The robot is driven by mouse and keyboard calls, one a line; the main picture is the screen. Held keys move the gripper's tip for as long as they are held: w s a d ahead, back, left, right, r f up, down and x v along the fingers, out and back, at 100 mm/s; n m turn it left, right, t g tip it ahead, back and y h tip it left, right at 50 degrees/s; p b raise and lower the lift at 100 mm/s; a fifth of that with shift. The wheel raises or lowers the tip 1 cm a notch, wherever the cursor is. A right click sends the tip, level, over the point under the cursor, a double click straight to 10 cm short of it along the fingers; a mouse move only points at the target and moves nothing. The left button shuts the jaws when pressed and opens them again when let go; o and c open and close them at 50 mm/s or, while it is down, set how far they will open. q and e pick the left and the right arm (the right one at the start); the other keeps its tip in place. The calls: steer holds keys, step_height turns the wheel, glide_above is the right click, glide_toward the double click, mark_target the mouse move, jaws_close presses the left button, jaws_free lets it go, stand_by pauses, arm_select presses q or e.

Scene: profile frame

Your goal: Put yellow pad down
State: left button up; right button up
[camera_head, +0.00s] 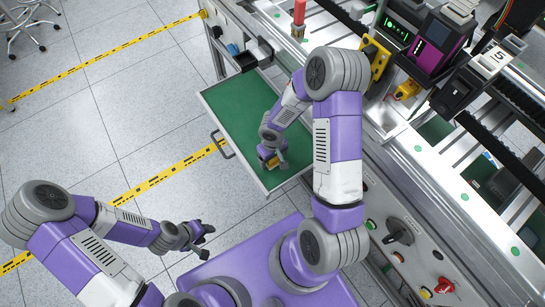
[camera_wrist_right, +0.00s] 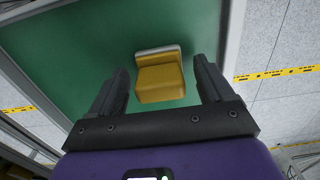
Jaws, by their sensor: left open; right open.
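The yellow pad (camera_wrist_right: 161,83) lies on the green floor of the open drawer (camera_head: 232,103). It is a small block with a grey strip along its far edge. My right gripper (camera_wrist_right: 158,90) is open over it, with a finger on each side of the pad and a visible gap on both sides. In the head view the right gripper (camera_head: 273,163) is low at the drawer's near end and mostly hides the pad. My left gripper (camera_head: 206,234) is open and empty, outside the drawer over the floor.
Right of the drawer stands the workbench with a control panel (camera_head: 398,232) and rails. A yellow plate (camera_head: 376,60) and black devices (camera_head: 430,45) are on it. A red piece (camera_head: 299,12) stands at the back. Most of the drawer is bare.

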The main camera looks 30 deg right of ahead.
steer(key=shift+r, duration=0.2)
step_height(320, 180, up, 12)
steer(key=p, duration=0.5)
steer(key=shift+s+f, duration=0.1)
